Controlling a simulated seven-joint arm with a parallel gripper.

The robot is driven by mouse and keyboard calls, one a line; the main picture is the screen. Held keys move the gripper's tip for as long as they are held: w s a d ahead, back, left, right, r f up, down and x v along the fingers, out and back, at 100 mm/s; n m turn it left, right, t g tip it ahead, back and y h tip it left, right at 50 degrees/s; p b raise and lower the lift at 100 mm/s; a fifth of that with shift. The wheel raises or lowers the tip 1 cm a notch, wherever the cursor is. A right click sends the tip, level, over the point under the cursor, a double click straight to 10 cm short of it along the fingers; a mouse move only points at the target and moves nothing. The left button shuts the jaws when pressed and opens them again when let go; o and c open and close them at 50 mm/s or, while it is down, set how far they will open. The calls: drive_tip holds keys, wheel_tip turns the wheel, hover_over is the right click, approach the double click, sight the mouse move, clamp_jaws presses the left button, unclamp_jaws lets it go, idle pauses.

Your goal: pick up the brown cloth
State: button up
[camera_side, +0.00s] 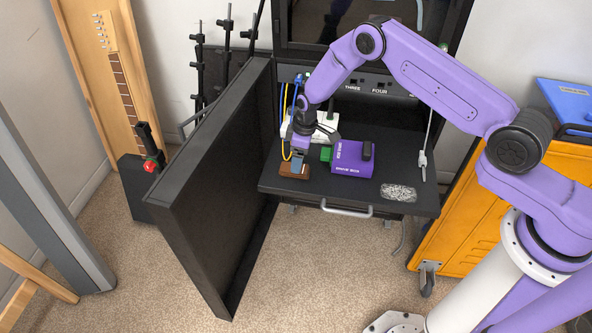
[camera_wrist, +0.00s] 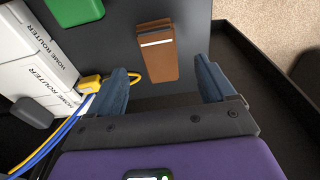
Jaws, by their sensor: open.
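The brown cloth (camera_side: 294,171) lies folded on the black pull-out shelf, near its front left corner. In the wrist view the brown cloth (camera_wrist: 160,55) is a narrow folded strip with a pale stripe across it. My gripper (camera_side: 297,162) is directly over the cloth in the side view, pointing down. In the wrist view my gripper (camera_wrist: 165,85) is open, with its blue fingers on either side of the cloth's line. The cloth lies between and ahead of the fingers, and nothing is held. Whether a finger touches it cannot be told.
A purple box (camera_side: 353,158) with a green block (camera_side: 326,154) stands right of the cloth. White home routers (camera_wrist: 38,60) with yellow and blue cables are close by. A patterned grey item (camera_side: 398,192) lies at the shelf's front right. The open black door (camera_side: 222,180) stands left of the shelf (camera_side: 350,197).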

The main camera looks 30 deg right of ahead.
sight(285, 171)
drive_tip(key=shift+w+a+f, duration=0.15)
drive_tip(key=shift+f, duration=1.1)
drive_tip(key=shift+w+a+f, duration=0.1)
drive_tip(key=shift+w+f, duration=0.05)
drive_tip(key=shift+f, duration=1.05)
drive_tip(key=c, duration=1.1)
drive_tip(key=shift+r, duration=0.15)
